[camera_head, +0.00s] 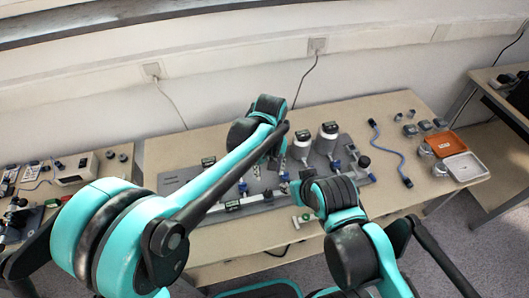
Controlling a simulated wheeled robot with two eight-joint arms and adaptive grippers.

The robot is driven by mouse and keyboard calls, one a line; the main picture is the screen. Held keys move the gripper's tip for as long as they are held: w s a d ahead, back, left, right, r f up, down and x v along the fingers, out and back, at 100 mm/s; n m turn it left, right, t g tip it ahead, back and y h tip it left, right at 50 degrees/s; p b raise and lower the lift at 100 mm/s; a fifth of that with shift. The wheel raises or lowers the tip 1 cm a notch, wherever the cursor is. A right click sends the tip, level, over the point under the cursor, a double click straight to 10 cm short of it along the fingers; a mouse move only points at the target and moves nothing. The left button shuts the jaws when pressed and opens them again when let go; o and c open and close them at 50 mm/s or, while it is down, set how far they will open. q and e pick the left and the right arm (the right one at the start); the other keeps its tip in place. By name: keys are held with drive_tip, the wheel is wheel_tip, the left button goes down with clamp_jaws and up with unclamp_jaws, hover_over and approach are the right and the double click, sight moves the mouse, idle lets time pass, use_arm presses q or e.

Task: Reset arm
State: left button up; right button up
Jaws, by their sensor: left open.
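My left arm reaches in from the left and bends down over the middle of the table. Its gripper (273,163) is small in the picture, open, and hangs over the grey calibration board (177,182); I see nothing held in it. My right arm comes up from the lower right, and its dark end (307,192) is over the board's front right part. Whether its fingers are open or shut does not show. The arms hide part of the board. Two white-and-black cylinders (326,143) (302,147) stand upright at the back of the board.
The wooden table (232,238) has bare room at its front left. A blue cable (388,150) lies right of the board. An orange tray (446,143), a white tray (467,167) and several small metal parts are at the right end. Another bench with devices (73,168) stands left.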

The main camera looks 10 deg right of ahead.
use_arm(q)
drive_tip(key=s+a+r+t, duration=0.1)
drive_tip(key=s+a+r, duration=0.15)
drive_tip(key=a, duration=0.55)
drive_tip(key=s+a+r+t+h, duration=0.1)
drive_tip(key=a+r+t, duration=0.15)
drive_tip(key=a, duration=0.45)
drive_tip(key=s+a+r+t, duration=0.1)
drive_tip(key=s+a+r, duration=0.15)
drive_tip(key=a, duration=0.55)
drive_tip(key=s+a+f+t+y, duration=0.1)
drive_tip(key=s+a, duration=0.3)
drive_tip(key=a, duration=0.4)
drive_tip(key=shift+s+f+m+t, duration=0.15)
drive_tip(key=shift+s+m+t, duration=0.15)
drive_tip(key=shift+t, duration=0.55)
